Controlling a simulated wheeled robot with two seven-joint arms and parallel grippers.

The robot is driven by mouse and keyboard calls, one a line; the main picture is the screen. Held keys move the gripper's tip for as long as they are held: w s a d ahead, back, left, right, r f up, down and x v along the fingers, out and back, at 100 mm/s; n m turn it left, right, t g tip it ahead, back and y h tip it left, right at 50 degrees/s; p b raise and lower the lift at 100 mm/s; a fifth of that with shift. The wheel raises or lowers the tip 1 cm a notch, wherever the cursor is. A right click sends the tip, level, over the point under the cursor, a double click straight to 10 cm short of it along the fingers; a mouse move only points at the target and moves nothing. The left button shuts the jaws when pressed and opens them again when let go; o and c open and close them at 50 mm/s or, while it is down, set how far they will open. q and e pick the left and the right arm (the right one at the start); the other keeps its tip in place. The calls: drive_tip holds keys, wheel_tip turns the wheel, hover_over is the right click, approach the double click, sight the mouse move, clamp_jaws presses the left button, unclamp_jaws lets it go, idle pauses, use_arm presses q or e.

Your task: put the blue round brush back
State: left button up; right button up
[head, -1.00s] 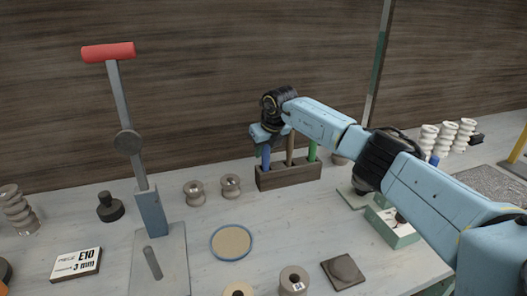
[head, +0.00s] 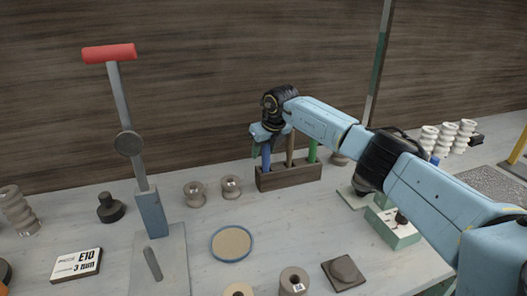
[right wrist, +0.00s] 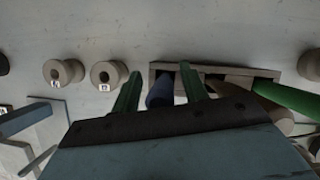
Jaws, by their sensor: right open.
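The blue round brush (head: 266,157) stands upright in the left slot of the dark wooden rack (head: 290,179). My right gripper (head: 264,145) is at the top of the blue handle and is open. In the right wrist view its two green fingers (right wrist: 159,88) are on either side of the blue brush (right wrist: 160,93), with a gap showing on its left. The brush's lower end is hidden in the rack, and its top is hidden by the gripper. My left gripper is not in view.
A brown handle (head: 290,150) and a green handle (head: 312,152) stand in the same rack. Two spools (head: 230,187) are left of it, and a round blue-rimmed dish (head: 231,243) lies in front. The bench between rack and dish is clear.

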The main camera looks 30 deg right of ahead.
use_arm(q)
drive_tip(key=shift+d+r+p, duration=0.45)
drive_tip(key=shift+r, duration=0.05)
use_arm(e)
drive_tip(key=v, duration=1.1)
drive_tip(key=shift+r, duration=0.15)
